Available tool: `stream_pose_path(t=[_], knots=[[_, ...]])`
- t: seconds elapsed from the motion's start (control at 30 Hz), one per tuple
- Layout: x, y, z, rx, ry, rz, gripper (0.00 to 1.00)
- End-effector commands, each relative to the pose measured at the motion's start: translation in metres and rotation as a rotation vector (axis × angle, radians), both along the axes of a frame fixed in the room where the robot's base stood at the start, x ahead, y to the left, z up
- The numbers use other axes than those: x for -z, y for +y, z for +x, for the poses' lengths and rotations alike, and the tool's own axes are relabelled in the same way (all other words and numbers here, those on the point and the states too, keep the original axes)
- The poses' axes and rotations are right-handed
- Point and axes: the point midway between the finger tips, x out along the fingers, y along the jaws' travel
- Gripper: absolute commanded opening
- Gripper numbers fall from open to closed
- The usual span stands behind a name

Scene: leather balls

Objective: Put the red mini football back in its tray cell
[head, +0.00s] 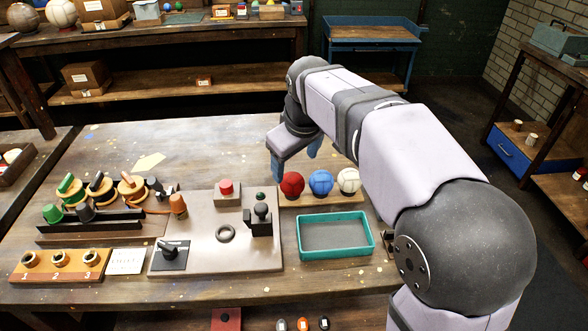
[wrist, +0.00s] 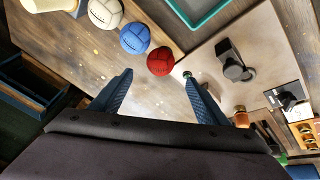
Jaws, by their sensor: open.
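The red mini football (head: 292,184) is at the left end of a row on a narrow wooden strip (head: 322,200). A blue ball (head: 320,182) and a white ball (head: 348,181) sit to its right. My gripper (head: 294,163) is open and empty, just behind and above the red ball in the head view. In the wrist view the red ball (wrist: 161,61) lies just past the gap between my two blue fingertips (wrist: 157,76), with no clear contact. The teal-rimmed tray (head: 300,236) in front of the strip is empty, with no dividers visible.
A grey plate (head: 200,250) with a red button (head: 226,187), a black lever fixture (head: 261,218) and a ring (head: 225,233) lies left of the tray. Several coloured-knob fixtures stand at the far left. Bare table (head: 220,150) lies behind the plate.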

Motion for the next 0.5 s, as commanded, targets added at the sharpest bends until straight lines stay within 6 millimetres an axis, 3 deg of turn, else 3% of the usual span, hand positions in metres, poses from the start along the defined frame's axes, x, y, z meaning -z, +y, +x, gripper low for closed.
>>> stream_pose_path(t=[0.2, 0.5], knots=[[-0.020, -0.001, -0.008, 0.000, -0.001, 0.001, 0.69], [-0.025, -0.001, -0.010, 0.000, 0.000, 0.000, 0.69]])
